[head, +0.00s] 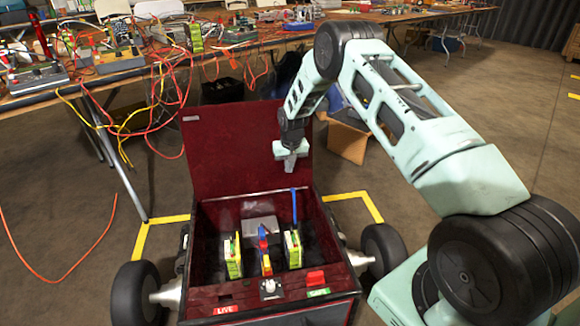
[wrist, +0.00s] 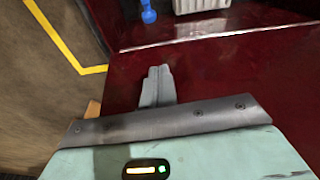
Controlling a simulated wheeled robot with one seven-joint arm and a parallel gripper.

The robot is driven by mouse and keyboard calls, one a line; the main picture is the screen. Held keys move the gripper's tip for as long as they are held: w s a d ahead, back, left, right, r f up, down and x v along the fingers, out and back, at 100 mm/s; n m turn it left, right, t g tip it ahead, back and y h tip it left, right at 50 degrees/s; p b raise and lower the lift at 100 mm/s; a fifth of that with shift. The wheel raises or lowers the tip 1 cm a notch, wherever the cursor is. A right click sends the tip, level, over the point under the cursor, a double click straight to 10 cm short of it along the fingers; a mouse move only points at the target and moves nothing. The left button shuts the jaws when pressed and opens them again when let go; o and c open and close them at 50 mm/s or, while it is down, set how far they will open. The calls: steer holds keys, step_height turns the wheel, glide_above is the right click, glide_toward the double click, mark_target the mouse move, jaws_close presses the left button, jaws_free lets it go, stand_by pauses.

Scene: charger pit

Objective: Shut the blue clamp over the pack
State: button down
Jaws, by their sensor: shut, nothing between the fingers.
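The blue clamp (head: 294,204) stands upright, raised like a lever, at the back right inside the dark red box (head: 205,215). Its blue end also shows at the top of the wrist view (wrist: 148,13). A yellow-green pack (head: 293,250) stands in the box just in front of the clamp, and a second yellow-green pack (head: 232,256) stands to the left. My gripper (head: 289,168) is shut and empty, above the back of the box in front of its raised lid (head: 230,150). The closed fingers show in the wrist view (wrist: 157,84), apart from the clamp.
Blue, red and yellow connectors (head: 265,250) stand between the packs. A red switch (head: 316,278) and a green label sit on the front rim, with a LIVE label (head: 226,309) at left. A cluttered table with hanging cables (head: 130,70) stands behind. Wheels flank the box.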

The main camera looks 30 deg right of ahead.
steer(key=f, duration=0.1)
steer(key=f+b, duration=0.1)
steer(key=f, duration=0.1)
steer(key=s+f+b, duration=0.1)
steer(key=f, duration=0.1)
steer(key=shift+a+f, duration=0.25)
steer(key=shift+s+a+r, duration=0.1)
steer(key=shift+s+a, duration=0.05)
steer(key=shift+s, duration=0.35)
steer(key=shift+s+a+r, duration=0.1)
steer(key=shift+s, duration=0.35)
steer(key=shift+a, duration=0.1)
